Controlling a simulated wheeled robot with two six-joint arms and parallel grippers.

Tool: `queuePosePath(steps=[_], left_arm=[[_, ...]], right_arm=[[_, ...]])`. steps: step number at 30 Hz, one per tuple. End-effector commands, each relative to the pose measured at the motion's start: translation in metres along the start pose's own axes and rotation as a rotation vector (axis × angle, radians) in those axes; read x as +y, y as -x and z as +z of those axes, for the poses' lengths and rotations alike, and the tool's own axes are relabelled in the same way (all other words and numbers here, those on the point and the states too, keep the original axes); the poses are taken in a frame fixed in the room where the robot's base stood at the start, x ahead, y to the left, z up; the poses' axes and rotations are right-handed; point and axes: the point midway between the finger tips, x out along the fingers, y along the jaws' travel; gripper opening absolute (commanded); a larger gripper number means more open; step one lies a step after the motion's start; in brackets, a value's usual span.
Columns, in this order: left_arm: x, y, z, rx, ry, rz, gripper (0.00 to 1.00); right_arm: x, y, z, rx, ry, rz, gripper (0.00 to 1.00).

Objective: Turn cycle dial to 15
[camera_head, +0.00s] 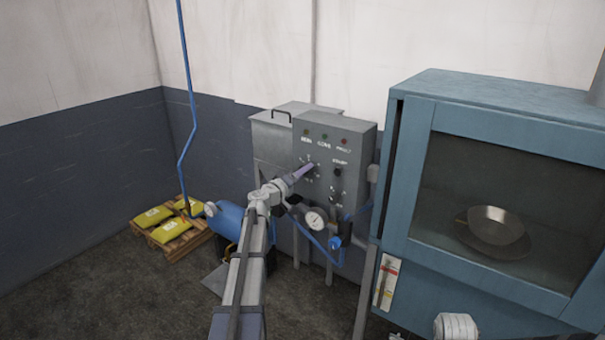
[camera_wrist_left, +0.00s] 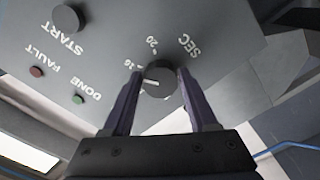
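The cycle dial (camera_wrist_left: 160,78) is a dark round knob on the grey control panel (camera_head: 350,150). In the left wrist view it sits between the two fingertips of my left gripper (camera_wrist_left: 160,84), which lie close against its sides. A white mark on the knob points left and slightly down in that view. The label that looks like 15 (camera_wrist_left: 132,66) is up and left of the knob, with the 20 label (camera_wrist_left: 152,41) above it. Other numbers may be hidden by the fingers. In the head view my left gripper (camera_head: 301,173) reaches the panel and covers the dial. My right gripper is not clearly visible.
A start knob (camera_wrist_left: 68,18) and indicator lights are on the same panel. A pressure gauge (camera_head: 315,219) and blue hoses hang below it. A blue cabinet (camera_head: 409,170) with a window and a metal pan (camera_head: 496,226) stands right. Yellow bags (camera_head: 170,230) lie on a pallet at left.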

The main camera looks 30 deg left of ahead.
Motion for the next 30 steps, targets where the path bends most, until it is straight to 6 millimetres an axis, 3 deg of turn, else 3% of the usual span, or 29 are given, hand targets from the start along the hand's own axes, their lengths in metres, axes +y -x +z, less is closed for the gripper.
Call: queuePosePath(steps=[6, 17, 30], left_arm=[[0.0, 0.0, -0.001, 0.002, 0.002, 0.0, 0.81], [0.0, 0.005, -0.001, 0.003, 0.003, 0.0, 0.81], [0.0, 0.068, 0.0, 0.004, 0.002, -0.001, 0.81]], right_arm=[[0.0, 0.0, 0.0, 0.0, 0.0, 0.0, 0.0], [0.0, 0.0, 0.0, 0.0, 0.0, 0.0, 0.0], [0.0, 0.0, 0.0, 0.0, 0.0, 0.0, 0.0]])
